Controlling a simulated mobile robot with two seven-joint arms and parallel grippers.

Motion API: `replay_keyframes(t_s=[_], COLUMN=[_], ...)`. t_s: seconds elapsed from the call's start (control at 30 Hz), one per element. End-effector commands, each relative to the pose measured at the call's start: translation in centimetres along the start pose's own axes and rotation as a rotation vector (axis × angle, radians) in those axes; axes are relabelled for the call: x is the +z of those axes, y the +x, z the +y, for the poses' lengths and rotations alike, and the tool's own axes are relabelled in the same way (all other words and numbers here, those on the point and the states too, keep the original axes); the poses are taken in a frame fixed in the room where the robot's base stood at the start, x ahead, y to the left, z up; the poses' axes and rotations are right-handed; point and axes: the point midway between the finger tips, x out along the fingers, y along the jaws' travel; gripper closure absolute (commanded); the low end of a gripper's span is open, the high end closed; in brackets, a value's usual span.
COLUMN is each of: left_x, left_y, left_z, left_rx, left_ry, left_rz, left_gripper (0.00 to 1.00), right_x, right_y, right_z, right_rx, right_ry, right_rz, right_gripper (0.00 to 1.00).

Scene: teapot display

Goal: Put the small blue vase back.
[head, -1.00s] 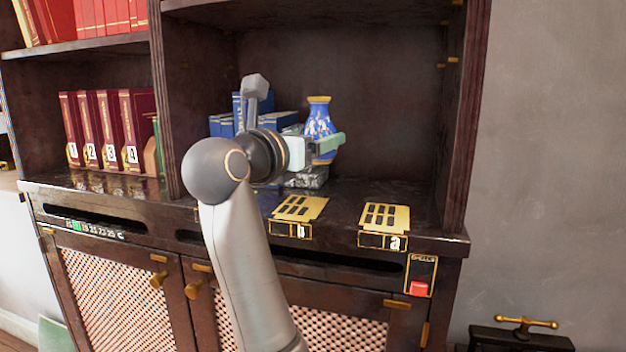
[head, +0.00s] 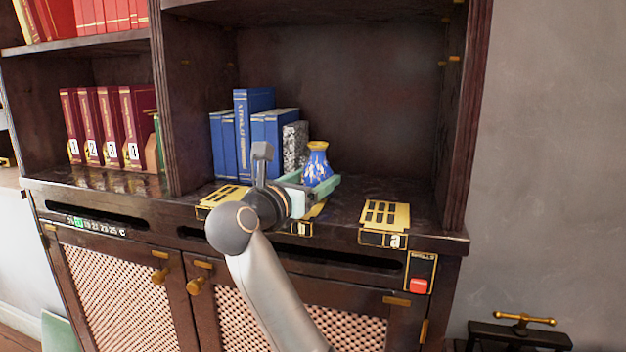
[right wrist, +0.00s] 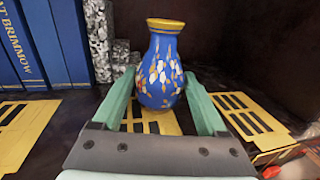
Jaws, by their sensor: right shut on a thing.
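The small blue vase (head: 317,166) has a gold rim and white and gold flowers. It is upright between the green fingers of my right gripper (head: 312,188), which is shut on it. The vase (right wrist: 162,72) also shows between the fingers in the right wrist view, with the gold slotted plate marked b (right wrist: 150,122) under and behind it. In the head view this plate is mostly hidden by my gripper; its label (head: 300,228) shows. I cannot tell whether the vase's base touches the plate. My left gripper is not in view.
Another gold plate (head: 223,195) lies to the left, and plate a (head: 385,214) to the right. Several blue books (head: 255,125) and a speckled grey block (head: 294,147) stand behind the vase. The cabinet's side wall (head: 468,120) bounds the right. A red button (head: 418,286) is below.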

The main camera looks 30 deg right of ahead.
Motion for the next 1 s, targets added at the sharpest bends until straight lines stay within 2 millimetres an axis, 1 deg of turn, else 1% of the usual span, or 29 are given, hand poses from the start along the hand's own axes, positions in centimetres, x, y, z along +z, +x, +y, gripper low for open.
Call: replay_keyframes(t_s=[0.1,0.13,0.3,0.33,0.57,0.67,0.77,0.87,1.0], left_x=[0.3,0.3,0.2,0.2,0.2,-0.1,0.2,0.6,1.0], left_y=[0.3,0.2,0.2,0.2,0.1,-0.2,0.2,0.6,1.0], left_z=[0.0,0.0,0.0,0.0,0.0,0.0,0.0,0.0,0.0], left_rx=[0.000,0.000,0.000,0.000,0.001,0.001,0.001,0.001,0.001], left_ry=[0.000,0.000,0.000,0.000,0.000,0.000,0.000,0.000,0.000], left_rz=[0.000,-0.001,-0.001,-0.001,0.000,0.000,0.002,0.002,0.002], left_gripper=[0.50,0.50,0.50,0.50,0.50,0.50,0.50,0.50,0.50], right_x=[-0.4,-0.4,-0.3,-0.3,-0.2,0.3,-0.1,-0.3,-0.2], right_y=[0.0,0.0,0.0,0.0,0.0,0.0,-1.3,-3.4,-6.6], right_z=[0.0,0.0,0.0,0.0,0.0,0.0,0.1,0.1,0.1], right_rx=[0.000,-0.001,-0.001,-0.001,-0.001,-0.001,0.005,0.005,0.006], right_ry=[0.001,0.000,0.000,0.000,0.000,0.000,0.000,0.002,0.001], right_rz=[0.000,0.001,0.000,0.000,0.000,-0.002,0.001,0.004,0.003], right_gripper=[1.00,0.22,0.03,0.00,0.00,0.00,0.00,0.00,0.00])
